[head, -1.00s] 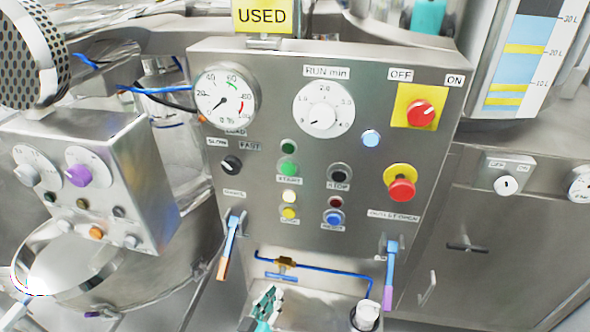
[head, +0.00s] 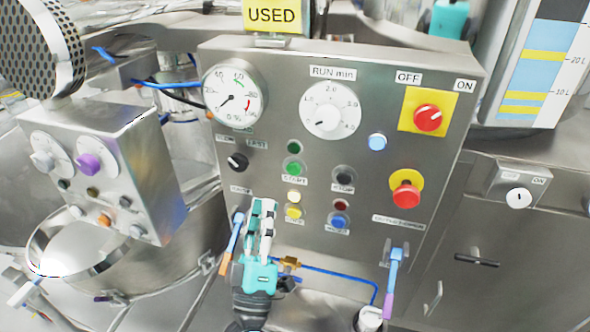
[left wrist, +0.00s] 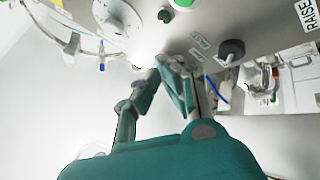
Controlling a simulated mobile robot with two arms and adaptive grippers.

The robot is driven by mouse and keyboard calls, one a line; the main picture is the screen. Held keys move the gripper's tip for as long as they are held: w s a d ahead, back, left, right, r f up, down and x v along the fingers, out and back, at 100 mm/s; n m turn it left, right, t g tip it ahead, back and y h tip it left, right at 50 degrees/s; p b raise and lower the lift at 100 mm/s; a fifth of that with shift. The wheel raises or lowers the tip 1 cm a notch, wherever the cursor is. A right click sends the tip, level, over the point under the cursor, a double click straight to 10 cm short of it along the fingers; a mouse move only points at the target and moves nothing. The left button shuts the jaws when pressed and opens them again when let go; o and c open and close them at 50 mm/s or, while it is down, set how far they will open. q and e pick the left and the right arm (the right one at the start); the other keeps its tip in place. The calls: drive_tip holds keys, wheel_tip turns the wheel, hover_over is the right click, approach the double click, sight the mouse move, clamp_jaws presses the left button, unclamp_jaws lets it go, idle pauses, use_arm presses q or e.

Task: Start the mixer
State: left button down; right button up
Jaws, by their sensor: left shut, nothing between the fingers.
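The steel mixer control panel (head: 350,220) faces me in the head view. Its green START button (head: 293,167) sits left of centre, with a dark green lamp (head: 294,147) above it and a black STOP button (head: 344,175) to its right. My left gripper (head: 263,205) is shut and empty, teal and grey, pointing up below and left of START and covering part of the lower left panel. In the left wrist view its closed fingertips (left wrist: 166,64) show near the panel face; contact with it cannot be told. My right gripper is not in view.
A red rotary switch (head: 428,117) on yellow, marked OFF and ON, and a red mushroom button (head: 406,195) are on the right. A yellow button (head: 293,212) sits close beside my gripper. A smaller knob box (head: 95,180) stands left.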

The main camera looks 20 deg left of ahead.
sight(294, 168)
use_arm(q)
drive_tip(key=shift+w, duration=0.15)
drive_tip(key=shift+w+d+b, duration=0.15)
drive_tip(key=shift+w+b, duration=0.55)
drive_tip(key=shift+w, duration=3.6)
drive_tip(key=shift+w, duration=0.1)
drive_tip(key=shift+w, duration=0.35)
drive_tip(key=shift+w, duration=0.4)
drive_tip(key=shift+s, duration=0.9)
